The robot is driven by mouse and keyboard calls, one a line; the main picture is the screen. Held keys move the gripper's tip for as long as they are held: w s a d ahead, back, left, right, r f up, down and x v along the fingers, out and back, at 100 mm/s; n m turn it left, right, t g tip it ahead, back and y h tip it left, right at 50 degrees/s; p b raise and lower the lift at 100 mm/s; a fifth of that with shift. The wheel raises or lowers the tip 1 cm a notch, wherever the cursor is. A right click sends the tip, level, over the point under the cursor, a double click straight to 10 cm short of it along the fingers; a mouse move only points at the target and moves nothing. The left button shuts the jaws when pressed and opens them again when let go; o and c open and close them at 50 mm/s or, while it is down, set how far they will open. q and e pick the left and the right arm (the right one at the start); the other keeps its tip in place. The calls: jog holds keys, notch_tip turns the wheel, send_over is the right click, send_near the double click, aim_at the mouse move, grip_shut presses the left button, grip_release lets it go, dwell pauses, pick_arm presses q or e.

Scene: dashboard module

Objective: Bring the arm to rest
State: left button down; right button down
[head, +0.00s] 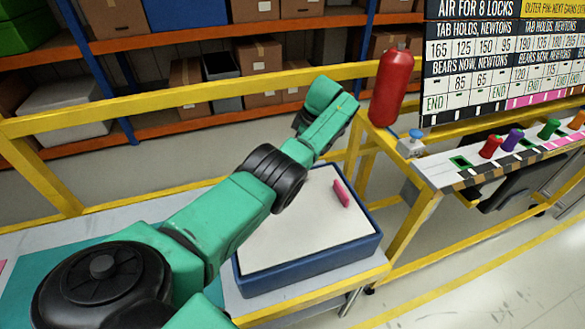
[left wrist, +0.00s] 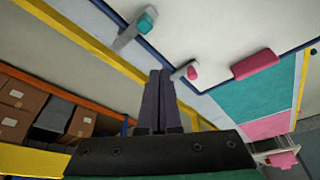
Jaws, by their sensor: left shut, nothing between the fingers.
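My left arm (head: 220,215) comes in from the lower left of the head view and reaches over the blue-rimmed tray. Its far end bends back near the yellow rail, and its fingers cannot be made out there. In the left wrist view my left gripper (left wrist: 160,74) has its dark fingers together with nothing between them. My right gripper is in neither view.
A pink block (head: 341,193) lies on the white tray (head: 306,278). Yellow rails (head: 200,93), a red cylinder (head: 391,86) and a panel with coloured plugs (head: 491,146) stand near the arm's end. Shelves with boxes (head: 260,56) are behind.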

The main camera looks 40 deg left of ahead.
pick_arm(q)
jog(key=shift+v, duration=1)
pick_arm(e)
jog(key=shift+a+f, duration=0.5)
pick_arm(q)
jog(key=shift+w+a, duration=0.1)
jog(key=shift+w, duration=0.05)
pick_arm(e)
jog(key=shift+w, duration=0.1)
